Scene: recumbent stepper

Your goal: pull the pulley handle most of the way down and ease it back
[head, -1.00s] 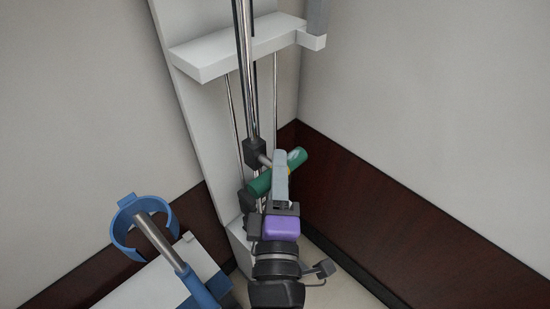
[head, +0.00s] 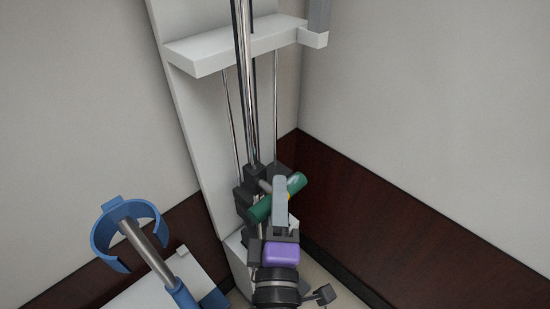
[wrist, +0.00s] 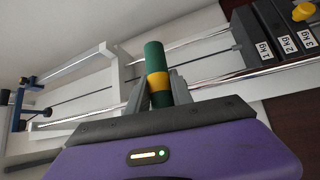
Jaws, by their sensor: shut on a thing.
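The pulley handle (head: 259,209) is a green bar with a yellow band at its middle, held tilted low in front of the white tower. It also shows upright in the wrist view (wrist: 154,57). My gripper (head: 280,196), with grey fingers and a purple body, is shut on the handle around the yellow band. In the wrist view its fingers (wrist: 160,95) stand on both sides of that band. A dark block on the chrome rod (head: 254,173) sits right behind the handle.
The white tower (head: 183,100) with a white cross shelf (head: 235,47) stands in the corner. Black weights (wrist: 285,38) marked in kg show in the wrist view. A blue cuff (head: 104,238) on a metal post is at left. Dark wood panelling (head: 360,210) lines the right wall.

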